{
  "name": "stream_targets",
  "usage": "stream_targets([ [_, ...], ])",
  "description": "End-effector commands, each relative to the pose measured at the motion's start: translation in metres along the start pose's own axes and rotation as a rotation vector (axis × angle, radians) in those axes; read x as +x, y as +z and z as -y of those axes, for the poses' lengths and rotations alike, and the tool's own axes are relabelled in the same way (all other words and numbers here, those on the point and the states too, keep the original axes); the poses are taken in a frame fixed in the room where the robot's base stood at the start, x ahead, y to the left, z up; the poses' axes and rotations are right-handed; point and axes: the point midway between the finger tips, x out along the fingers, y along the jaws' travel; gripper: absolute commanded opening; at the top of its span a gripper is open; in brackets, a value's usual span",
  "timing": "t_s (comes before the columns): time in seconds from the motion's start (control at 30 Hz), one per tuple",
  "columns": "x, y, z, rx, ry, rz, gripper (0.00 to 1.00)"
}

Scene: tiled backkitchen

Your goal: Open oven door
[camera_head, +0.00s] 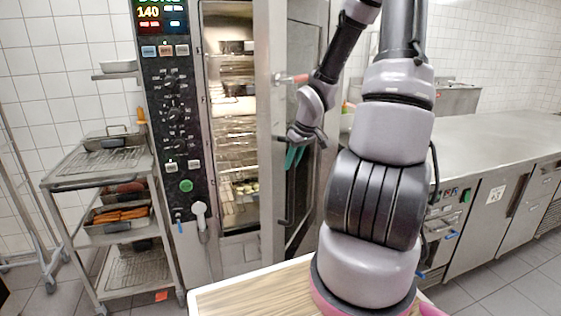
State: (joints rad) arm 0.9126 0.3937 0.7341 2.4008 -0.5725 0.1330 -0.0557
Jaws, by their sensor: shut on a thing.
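The oven (231,200) stands left of centre. Its lit inside with several racks shows beside the control panel (172,100). The oven door (271,180) stands partly open, its steel edge towards me and its dark outer face on the right. A dark upright door handle (290,205) runs along that face. My gripper (293,158) reaches down at the door's outer side, its teal fingers shut on the handle's upper part. The exact contact is small and partly hidden by my wrist.
A steel rack cart (75,170) with trays stands left of the oven. A long steel counter (500,135) runs along the right. A wood-topped surface (250,295) lies in front, below. My arm blocks the view right of the door. Tiled floor shows at lower right.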

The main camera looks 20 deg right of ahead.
Motion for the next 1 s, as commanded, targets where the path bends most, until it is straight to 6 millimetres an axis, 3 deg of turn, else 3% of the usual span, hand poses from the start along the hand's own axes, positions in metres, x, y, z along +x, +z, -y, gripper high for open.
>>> stream_targets([
  [0.67,-0.033,0.080,-0.075,-0.201,-0.086,-0.002,0.00],
  [1.0,-0.051,0.122,-0.128,-0.326,-0.136,-0.005,0.00],
])
